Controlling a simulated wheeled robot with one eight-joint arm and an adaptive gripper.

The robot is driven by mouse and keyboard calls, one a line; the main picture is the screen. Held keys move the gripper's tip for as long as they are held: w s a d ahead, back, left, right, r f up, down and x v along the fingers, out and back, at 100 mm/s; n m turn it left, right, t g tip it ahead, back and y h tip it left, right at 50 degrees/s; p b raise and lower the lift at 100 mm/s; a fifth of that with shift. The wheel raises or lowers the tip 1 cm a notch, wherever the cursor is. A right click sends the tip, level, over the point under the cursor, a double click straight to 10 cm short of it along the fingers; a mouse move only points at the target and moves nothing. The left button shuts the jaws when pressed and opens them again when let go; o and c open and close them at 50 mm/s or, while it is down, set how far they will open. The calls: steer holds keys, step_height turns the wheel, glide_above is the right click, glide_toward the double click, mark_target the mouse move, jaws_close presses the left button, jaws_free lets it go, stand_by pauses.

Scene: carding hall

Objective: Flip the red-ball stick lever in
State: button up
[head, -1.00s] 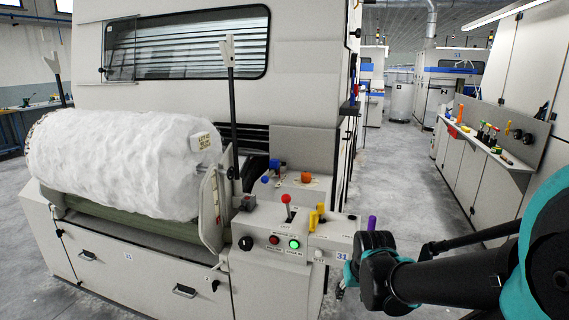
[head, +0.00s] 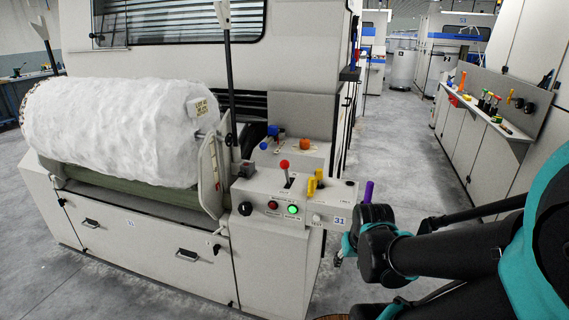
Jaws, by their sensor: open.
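The red-ball stick lever (head: 284,165) stands up from a slot on the sloped control panel (head: 262,190) of the carding machine. Its red ball is on top of a short, thin stick that looks nearly upright. My gripper (head: 339,257) is at the panel's right end, to the right of and lower in the picture than the red ball, and apart from it. Most of it is hidden behind my dark wrist, with only a small part showing. It is open, and I see nothing held in it.
Yellow levers (head: 312,187) stand just right of the red ball, and a purple handle (head: 368,191) shows by my wrist. A black knob (head: 245,208) and a lit green button (head: 292,209) are on the front. A white fibre roll (head: 120,130) lies left. The right aisle is clear.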

steer(key=shift+w, duration=0.1)
steer(key=shift+c, duration=1.2)
steer(key=w+a+r+n, duration=0.1)
steer(key=w+n, duration=0.1)
steer(key=w+a+r+n, duration=0.1)
steer(key=w+r+n, duration=0.2)
steer(key=w+n, duration=0.1)
steer(key=shift+w+a+r+n+h, duration=0.15)
steer(key=shift+a+r+n+h, duration=0.15)
steer(key=shift+a+r, duration=0.1)
jaws_close()
steer(key=w+a+r+n+h, duration=0.1)
steer(key=w+a+r+n, duration=0.6)
steer(key=n, duration=0.5)
steer(key=w+a+r+n+t, duration=0.1)
steer(key=w+a+r+n, duration=0.7)
steer(key=a+r+n, duration=0.3)
steer(key=a, duration=0.3)
steer(key=shift+a+n+h, duration=0.3)
steer(key=shift+n+h, duration=0.1)
steer(key=shift+r, duration=0.1)
